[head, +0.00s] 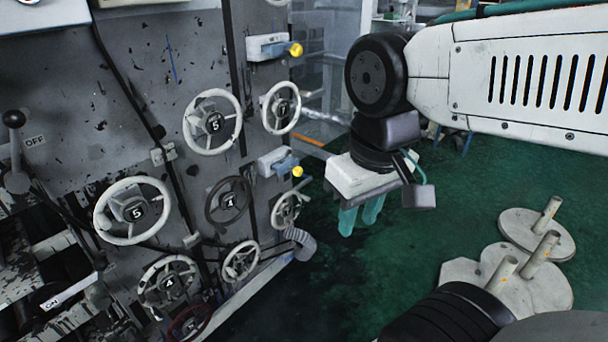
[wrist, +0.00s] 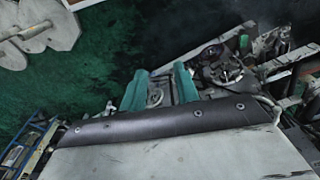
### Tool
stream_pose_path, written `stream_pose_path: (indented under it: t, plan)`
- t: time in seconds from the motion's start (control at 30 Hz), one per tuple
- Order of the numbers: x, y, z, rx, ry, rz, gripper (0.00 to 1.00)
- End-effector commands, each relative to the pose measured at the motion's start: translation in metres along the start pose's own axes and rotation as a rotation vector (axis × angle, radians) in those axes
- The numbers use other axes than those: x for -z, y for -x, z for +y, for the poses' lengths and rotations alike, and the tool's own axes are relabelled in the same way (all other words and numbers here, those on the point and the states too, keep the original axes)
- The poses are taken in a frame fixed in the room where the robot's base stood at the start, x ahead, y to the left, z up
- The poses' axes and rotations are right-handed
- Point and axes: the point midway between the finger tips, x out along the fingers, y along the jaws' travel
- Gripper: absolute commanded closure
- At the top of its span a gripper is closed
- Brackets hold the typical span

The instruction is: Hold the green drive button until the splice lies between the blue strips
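My gripper (head: 359,222) hangs from the arm in the middle of the head view, its two teal fingers pointing down over the green floor. In the wrist view my gripper (wrist: 160,80) has its fingers apart with a clear gap and nothing between them. It is to the right of the machine panel and touches nothing that I can see. I cannot make out a green drive button, a splice or a pair of blue strips for certain in either view. A small green patch (wrist: 244,43) shows among machine parts in the wrist view, too small to identify.
A grey, worn machine panel (head: 150,80) with several numbered handwheels (head: 213,122) fills the left. Yellow-tipped levers (head: 296,50) stick out at its right edge. Pale discs with upright posts (head: 510,275) lie on the floor at right. The green floor (head: 400,265) between is clear.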

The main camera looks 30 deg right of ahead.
Motion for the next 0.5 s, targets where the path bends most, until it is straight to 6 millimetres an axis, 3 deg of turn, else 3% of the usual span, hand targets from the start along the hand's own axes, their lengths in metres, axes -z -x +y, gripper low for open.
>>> stream_pose_path:
  t: [0.43, 0.5]
  plan:
    - [0.0, 0.0, 0.0, 0.0, 0.0, 0.0, 0.69]
    - [0.0, 0.0, 0.0, 0.0, 0.0, 0.0, 0.86]
